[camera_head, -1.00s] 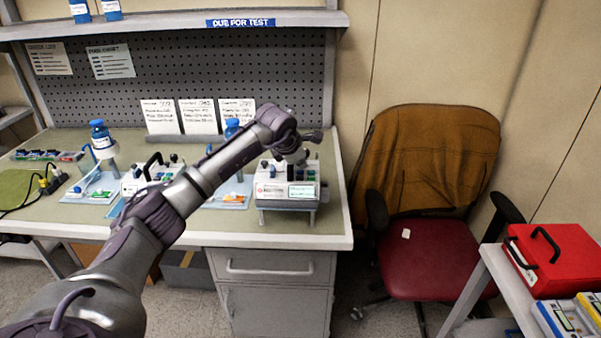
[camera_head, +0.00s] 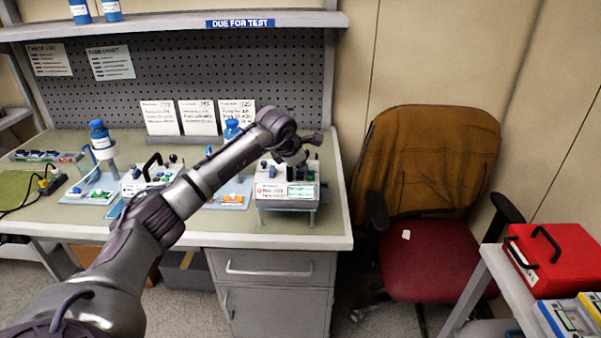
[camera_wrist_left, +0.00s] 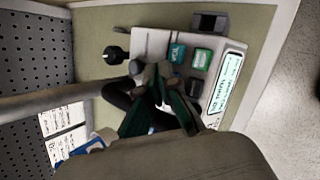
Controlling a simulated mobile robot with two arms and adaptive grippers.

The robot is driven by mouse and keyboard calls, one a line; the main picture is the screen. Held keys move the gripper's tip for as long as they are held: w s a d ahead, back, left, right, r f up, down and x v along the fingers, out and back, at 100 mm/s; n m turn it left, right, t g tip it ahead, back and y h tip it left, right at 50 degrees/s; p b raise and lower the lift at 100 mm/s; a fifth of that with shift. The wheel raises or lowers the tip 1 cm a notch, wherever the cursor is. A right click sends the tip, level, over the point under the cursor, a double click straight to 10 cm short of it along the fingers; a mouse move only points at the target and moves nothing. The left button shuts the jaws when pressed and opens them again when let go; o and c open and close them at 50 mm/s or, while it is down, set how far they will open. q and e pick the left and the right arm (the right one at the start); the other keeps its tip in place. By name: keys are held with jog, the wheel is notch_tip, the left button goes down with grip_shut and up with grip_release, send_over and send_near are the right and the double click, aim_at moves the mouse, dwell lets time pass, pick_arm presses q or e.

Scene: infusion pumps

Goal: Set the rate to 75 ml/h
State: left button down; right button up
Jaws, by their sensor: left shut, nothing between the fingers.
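The white infusion pump (camera_head: 268,188) stands on a small stand at the bench's right front corner. Its lit display (camera_head: 301,191) faces front; the text is too small to read. My left gripper (camera_head: 299,157) is over the pump's top. In the left wrist view, the pump's face (camera_wrist_left: 151,44) shows teal and green buttons (camera_wrist_left: 190,55), a dark knob (camera_wrist_left: 115,55) and the long lit display (camera_wrist_left: 226,85). The left gripper (camera_wrist_left: 160,95) is shut and empty, its fingertips close over the controls. I cannot tell whether they touch. My right gripper is not in view.
Another pump (camera_head: 132,184) with a black handle stands left on the bench, partly behind my arm. A blue-capped bottle (camera_head: 100,135) and pale blue trays are nearby. A red chair (camera_head: 425,258) and a cart with a red case (camera_head: 560,252) are at the right.

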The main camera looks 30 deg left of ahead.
aim_at(299, 172)
pick_arm(q)
jog(key=shift+s+f, duration=0.15)
jog(key=shift+f, duration=0.35)
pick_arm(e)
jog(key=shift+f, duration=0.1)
pick_arm(q)
jog(key=shift+a, duration=0.1)
jog(key=shift+a+r+p, duration=0.2)
jog(key=shift+r+p, duration=0.05)
jog(key=shift+r, duration=0.3)
jog(key=shift+a+r+p, duration=0.15)
jog(key=shift+r+p, duration=0.1)
jog(key=shift+r, duration=0.25)
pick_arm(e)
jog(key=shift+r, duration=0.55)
pick_arm(q)
jog(key=shift+w+r, duration=0.15)
jog(key=shift+w, duration=0.05)
jog(key=shift+s+r+p, duration=0.1)
jog(key=shift+r+p, duration=1.55)
jog(key=shift+r, duration=0.8)
jog(key=shift+d, duration=0.1)
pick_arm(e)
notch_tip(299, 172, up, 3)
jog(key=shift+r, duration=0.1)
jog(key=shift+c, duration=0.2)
